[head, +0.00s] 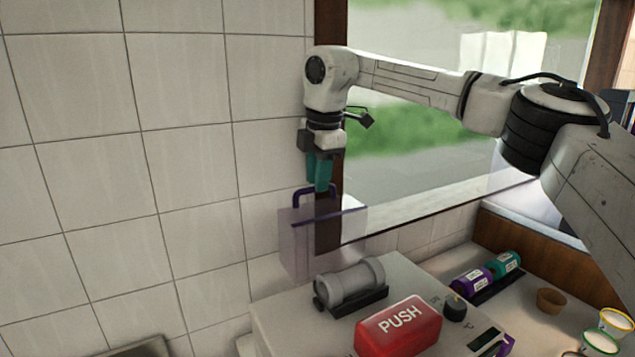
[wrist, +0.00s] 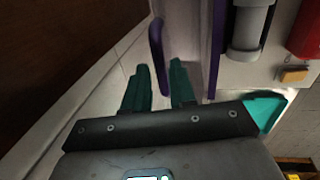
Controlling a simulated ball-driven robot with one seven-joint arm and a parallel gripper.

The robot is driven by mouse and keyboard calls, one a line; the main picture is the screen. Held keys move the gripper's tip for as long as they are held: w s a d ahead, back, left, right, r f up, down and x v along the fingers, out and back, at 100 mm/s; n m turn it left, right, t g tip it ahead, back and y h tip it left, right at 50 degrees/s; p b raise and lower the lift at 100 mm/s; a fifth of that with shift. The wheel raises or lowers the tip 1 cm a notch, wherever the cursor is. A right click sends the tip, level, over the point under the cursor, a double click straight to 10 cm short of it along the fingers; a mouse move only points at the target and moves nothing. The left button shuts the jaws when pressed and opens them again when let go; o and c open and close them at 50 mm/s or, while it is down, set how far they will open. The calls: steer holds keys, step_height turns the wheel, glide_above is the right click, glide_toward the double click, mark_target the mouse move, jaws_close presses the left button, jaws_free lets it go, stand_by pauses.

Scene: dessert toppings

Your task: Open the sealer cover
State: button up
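The sealer (head: 285,318) is a white machine with a grey cylinder (head: 349,281) on top. Its clear, purple-tinted cover (head: 297,243) stands upright, raised, at the machine's far left side near the wall. The cover's purple handle (head: 299,196) is at its upper edge. My gripper (head: 319,187), with teal fingers, points down at the handle. In the wrist view, the fingers (wrist: 160,68) are apart, and the purple handle (wrist: 156,45) runs into the gap between them. I see space beside the handle; contact is not clear. The purple cover edge (wrist: 215,45) is right of the fingers.
A red PUSH button (head: 399,327) and a dark knob (head: 455,307) are on the sealer. Purple (head: 472,282) and teal (head: 506,264) containers lie to the right, near a brown cup (head: 551,301). The tiled wall (head: 190,170) and window are close behind my gripper.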

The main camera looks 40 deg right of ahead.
step_height(320, 180, up, 9)
steer(key=s+b, duration=0.1)
steer(key=shift+s+a, duration=0.25)
steer(key=shift+s, duration=0.05)
stand_by(0.5)
